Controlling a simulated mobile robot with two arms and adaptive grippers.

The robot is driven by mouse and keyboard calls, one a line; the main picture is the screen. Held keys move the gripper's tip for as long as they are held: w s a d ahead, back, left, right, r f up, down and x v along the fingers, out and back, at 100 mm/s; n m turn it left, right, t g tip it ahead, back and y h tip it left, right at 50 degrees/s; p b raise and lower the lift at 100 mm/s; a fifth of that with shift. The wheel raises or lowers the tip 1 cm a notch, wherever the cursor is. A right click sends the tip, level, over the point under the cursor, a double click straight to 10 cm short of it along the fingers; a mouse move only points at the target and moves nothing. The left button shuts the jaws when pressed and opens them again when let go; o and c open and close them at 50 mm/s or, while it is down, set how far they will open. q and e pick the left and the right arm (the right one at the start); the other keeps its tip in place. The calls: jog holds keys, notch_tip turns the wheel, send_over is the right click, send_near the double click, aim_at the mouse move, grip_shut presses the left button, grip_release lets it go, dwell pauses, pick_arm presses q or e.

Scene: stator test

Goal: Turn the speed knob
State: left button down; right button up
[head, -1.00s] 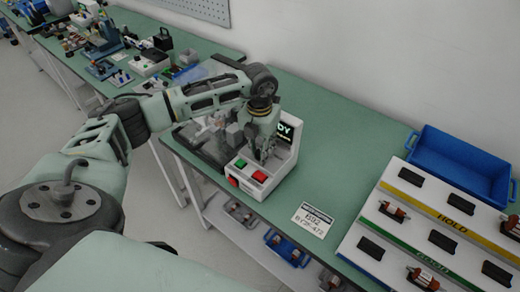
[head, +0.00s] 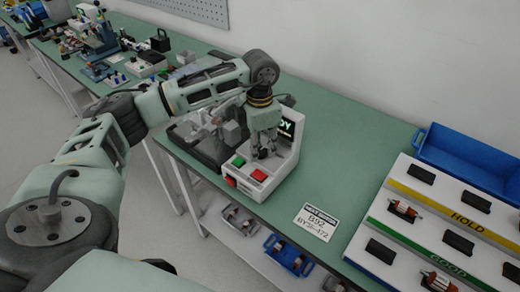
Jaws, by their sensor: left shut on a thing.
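The white test unit (head: 284,166) stands near the front edge of the green bench. It has a dark display with green lettering (head: 286,126), a green button (head: 238,161) and a red button (head: 259,175) on its sloped front, and a red part (head: 230,181) at its front left. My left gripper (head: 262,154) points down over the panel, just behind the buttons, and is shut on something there. The speed knob is hidden by its fingers, so I cannot see which way it points. My right gripper is not in view.
A grey fixture (head: 205,135) stands close to the left of the unit. A label card (head: 315,222) lies to its right. A white sorting board (head: 440,225) with HOLD and GOOD strips and a blue bin (head: 465,165) fill the right side. The bench behind the unit is clear.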

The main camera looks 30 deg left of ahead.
aim_at(259, 148)
pick_arm(q)
jog(key=shift+w+a+r+m, duration=0.3)
jog(key=shift+m, duration=0.2)
jog(key=c, duration=1.6)
grip_release()
jog(key=shift+o, duration=0.2)
jog(key=shift+f, duration=0.15)
jog(key=shift+s+d+f, duration=0.1)
notch_tip(259, 148, up, 12)
